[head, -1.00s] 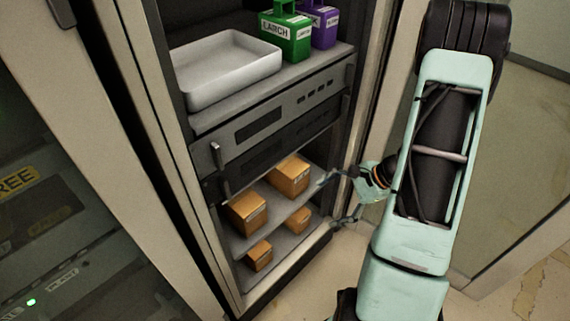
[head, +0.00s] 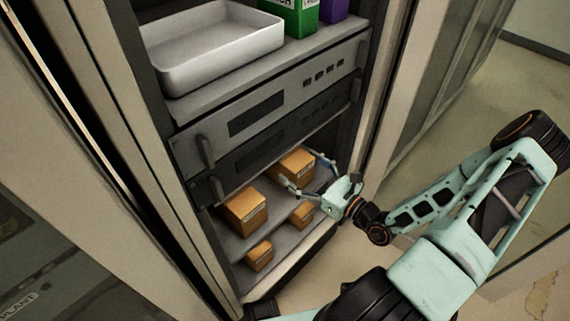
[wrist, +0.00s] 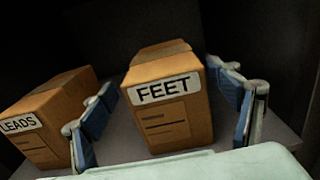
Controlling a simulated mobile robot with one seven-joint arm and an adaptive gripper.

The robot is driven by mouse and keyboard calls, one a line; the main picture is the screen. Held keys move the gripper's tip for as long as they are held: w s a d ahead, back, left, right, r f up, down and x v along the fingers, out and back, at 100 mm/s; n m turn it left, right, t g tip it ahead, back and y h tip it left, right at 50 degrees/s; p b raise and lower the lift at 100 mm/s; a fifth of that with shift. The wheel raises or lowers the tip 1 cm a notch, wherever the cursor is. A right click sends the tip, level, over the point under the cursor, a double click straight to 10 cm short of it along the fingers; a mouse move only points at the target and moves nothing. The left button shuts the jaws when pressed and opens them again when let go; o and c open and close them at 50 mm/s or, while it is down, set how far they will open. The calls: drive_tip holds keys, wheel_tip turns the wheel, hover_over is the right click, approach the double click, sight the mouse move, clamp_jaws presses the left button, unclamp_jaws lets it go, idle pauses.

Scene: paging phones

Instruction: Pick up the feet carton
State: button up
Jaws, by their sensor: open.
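The feet carton (wrist: 168,112) is an orange-brown box with a white FEET label, standing in front of my gripper in the wrist view. In the head view the feet carton (head: 292,164) is at the back right of the lower shelf. My gripper (head: 305,176) is open, with its fingers at the carton. In the wrist view my gripper (wrist: 168,106) has one blue-padded finger on each side of the carton. The right finger is close to its right side; a gap shows on the left, towards the leads carton (wrist: 48,122).
The leads carton (head: 243,211) stands left on the same shelf (head: 270,241). Two smaller cartons (head: 259,256) (head: 301,213) are nearer the front. Rack units sit above, under a white tray (head: 215,45) and green and purple boxes (head: 290,14). Cabinet sides bound the opening.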

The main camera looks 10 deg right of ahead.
sight(285, 153)
drive_tip(key=b+x, duration=0.1)
drive_tip(key=x, duration=0.2)
drive_tip(key=b+x, duration=0.1)
drive_tip(key=x, duration=0.2)
drive_tip(key=shift+w+r, duration=0.25)
drive_tip(key=shift+w, duration=0.05)
drive_tip(key=shift+d, duration=0.1)
drive_tip(key=shift+c, duration=0.3)
drive_tip(key=c, duration=1.5)
